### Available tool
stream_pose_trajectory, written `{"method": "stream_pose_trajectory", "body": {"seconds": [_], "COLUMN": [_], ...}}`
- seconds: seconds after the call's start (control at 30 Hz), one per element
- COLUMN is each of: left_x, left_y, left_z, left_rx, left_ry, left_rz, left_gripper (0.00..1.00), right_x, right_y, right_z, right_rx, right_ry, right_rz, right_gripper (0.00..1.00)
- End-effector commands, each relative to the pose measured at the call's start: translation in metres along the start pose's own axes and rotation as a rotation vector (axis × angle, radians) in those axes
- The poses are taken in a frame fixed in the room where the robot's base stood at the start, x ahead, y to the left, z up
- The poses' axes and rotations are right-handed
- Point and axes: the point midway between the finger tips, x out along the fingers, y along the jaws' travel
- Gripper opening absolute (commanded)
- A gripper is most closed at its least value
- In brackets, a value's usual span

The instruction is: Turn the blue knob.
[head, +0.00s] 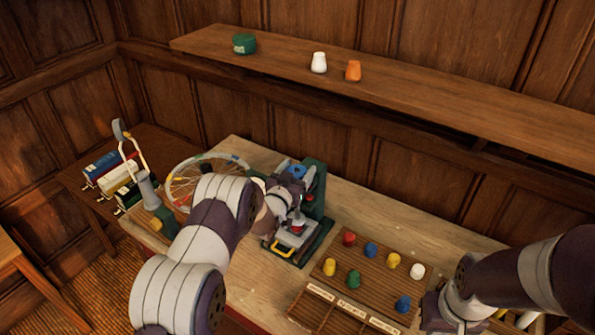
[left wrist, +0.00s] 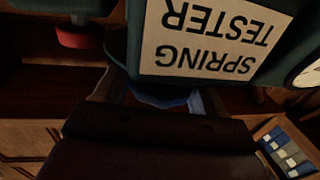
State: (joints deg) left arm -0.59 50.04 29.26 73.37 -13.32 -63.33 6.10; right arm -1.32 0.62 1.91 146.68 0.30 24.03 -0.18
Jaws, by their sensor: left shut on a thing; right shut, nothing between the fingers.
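The blue knob (head: 296,171) is on the green spring tester (head: 316,195) near the middle of the table. My left gripper (head: 285,184) is at the tester's upper part and is shut on the knob. In the left wrist view the blue knob (left wrist: 160,98) shows partly between the two fingers of the left gripper (left wrist: 158,92); most of it is hidden by the gripper body. The tester's white label (left wrist: 215,40) reads SPRING TESTER, upside down. My right arm comes in from the right, low in the head view; its fingers are not visible.
A spoked wheel (head: 190,175) and a grey stand (head: 150,190) are to the left. A wall shelf (head: 420,95) holds a green tin and two small shakers.

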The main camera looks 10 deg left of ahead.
Motion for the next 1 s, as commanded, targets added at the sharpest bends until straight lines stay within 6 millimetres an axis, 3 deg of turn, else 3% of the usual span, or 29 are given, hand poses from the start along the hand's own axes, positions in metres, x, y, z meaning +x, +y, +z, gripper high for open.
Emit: {"method": "stream_pose_trajectory", "body": {"seconds": [0.47,1.0], "left_x": [0.0,0.0], "left_y": [-0.001,-0.002], "left_z": [0.005,0.006], "left_rx": [0.002,0.003], "left_ry": [-0.001,0.001], "left_rz": [0.093,0.561], "left_gripper": [0.4,0.4], "right_x": [0.02,0.082], "right_y": [0.0,0.0], "right_z": [0.002,0.01], "right_rx": [0.0,0.0], "right_ry": [0.0,0.0], "right_rz": [0.0,0.0], "right_gripper": [0.0,0.0]}}
